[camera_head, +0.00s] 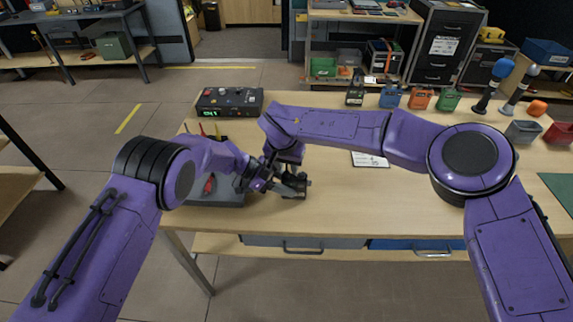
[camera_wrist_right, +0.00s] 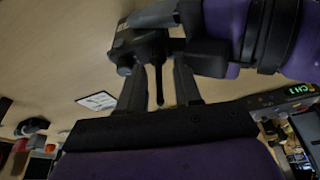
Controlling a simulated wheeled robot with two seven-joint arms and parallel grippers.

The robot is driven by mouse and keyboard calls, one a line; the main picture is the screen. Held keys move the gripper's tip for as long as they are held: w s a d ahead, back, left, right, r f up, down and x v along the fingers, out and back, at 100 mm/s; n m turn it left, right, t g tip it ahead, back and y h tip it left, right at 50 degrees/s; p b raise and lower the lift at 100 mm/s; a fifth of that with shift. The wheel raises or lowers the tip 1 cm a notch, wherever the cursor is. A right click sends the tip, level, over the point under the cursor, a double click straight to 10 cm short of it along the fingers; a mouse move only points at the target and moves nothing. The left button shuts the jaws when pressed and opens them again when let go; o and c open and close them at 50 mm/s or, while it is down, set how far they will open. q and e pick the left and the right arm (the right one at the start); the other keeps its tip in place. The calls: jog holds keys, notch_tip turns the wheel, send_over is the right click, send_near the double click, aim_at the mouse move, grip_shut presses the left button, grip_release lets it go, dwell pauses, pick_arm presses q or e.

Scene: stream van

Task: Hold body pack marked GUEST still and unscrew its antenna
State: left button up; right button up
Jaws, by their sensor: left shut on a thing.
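A dark body pack (camera_wrist_right: 148,46) is held over the table, and its marking is too small to read. Its thin black antenna (camera_wrist_right: 159,86) points toward my right gripper. My left gripper (camera_head: 288,186) is shut on the pack from the left; it also shows in the right wrist view (camera_wrist_right: 190,42). My right gripper (camera_wrist_right: 160,88) is open, with one finger on each side of the antenna and a visible gap to both. In the head view the right gripper (camera_head: 283,171) is just above the pack, and the two grippers partly hide it.
A grey tray (camera_head: 220,198) with tools lies left of the grippers. A black receiver (camera_head: 230,101) with a green display stands behind it. A printed card (camera_head: 370,160) lies mid-table. The right-hand tabletop is mostly clear.

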jog(key=m, duration=0.3)
jog(key=m+g+h, duration=0.1)
jog(key=m, duration=0.2)
jog(key=shift+h, duration=0.3)
jog(key=shift+s+d, duration=0.1)
jog(key=shift+d, duration=0.05)
jog(key=shift+c, duration=0.4)
grip_shut()
jog(key=n+y, duration=0.1)
jog(key=n, duration=0.3)
jog(key=shift+t, duration=0.4)
jog(key=shift+n, duration=0.8)
jog(key=shift+a+n+y, duration=0.25)
jog(key=shift+n+y, duration=0.35)
jog(key=shift+n, duration=0.6)
